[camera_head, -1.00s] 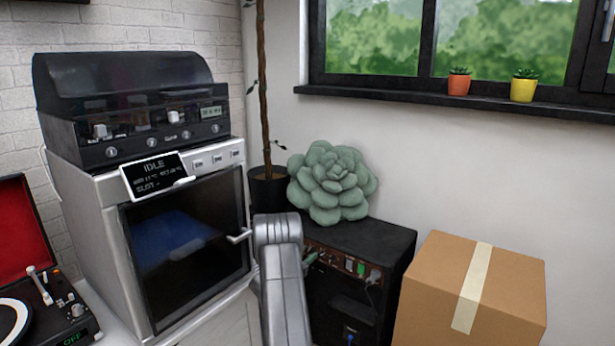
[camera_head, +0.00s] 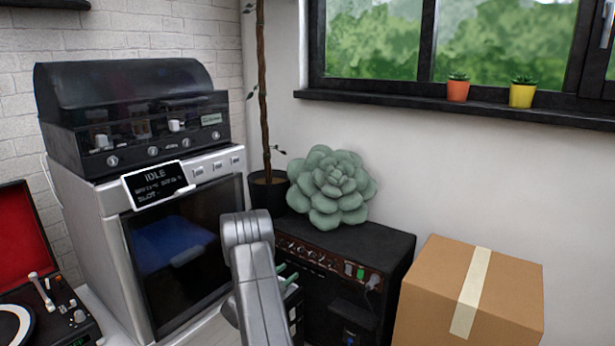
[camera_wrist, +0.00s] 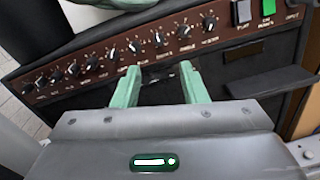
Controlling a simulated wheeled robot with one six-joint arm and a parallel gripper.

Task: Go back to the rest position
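My gripper (camera_wrist: 163,88) shows in the wrist view with two pale green fingers. The fingers stand apart with nothing between them, in front of a black amplifier (camera_wrist: 110,75) with a row of knobs. In the head view my grey arm rises from the lower middle, before the oven's right side. A little of the green fingers shows at its right, near the amplifier (camera_head: 385,245). Whether the fingers touch the amplifier cannot be told.
A silver oven machine (camera_head: 90,230) with an "IDLE" display stands left. A turntable (camera_head: 75,310) is at lower left. A cardboard box (camera_head: 500,300) stands right of the amplifier. A green succulent cushion (camera_head: 335,185) sits on the amplifier, beside a potted plant (camera_head: 268,190).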

